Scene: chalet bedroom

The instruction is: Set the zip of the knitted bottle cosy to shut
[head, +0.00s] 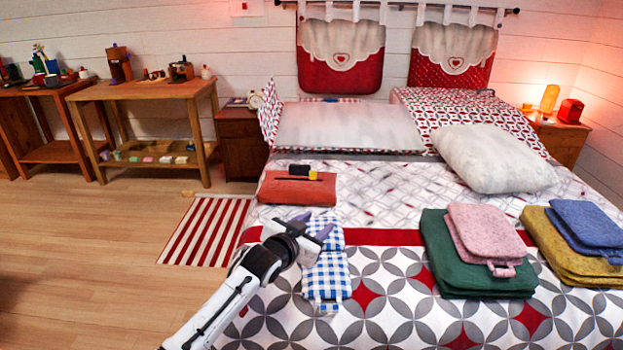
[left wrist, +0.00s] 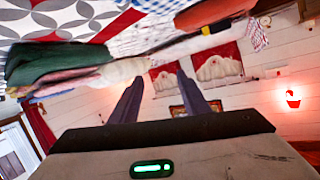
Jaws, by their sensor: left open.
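An orange-red flat piece (head: 285,192), likely the knitted bottle cosy, lies on the bed. A thin black strip runs along its top, with a black and yellow piece (head: 305,171) on it that may be the zip's slider. How far the zip is closed cannot be told. The piece also shows at the top of the left wrist view (left wrist: 212,11). My left gripper (head: 313,224) is open and empty, nearer the camera than the orange-red piece and apart from it. It shows over the blue checked cloth in the head view; its fingers also show in the left wrist view (left wrist: 160,78).
A blue checked cloth (head: 325,278) lies beside my left gripper. Folded green (head: 455,262) and mustard (head: 565,254) stacks lie to the right. Pillows (head: 350,128) are at the back. Bare patterned bedspread (head: 395,300) lies in front.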

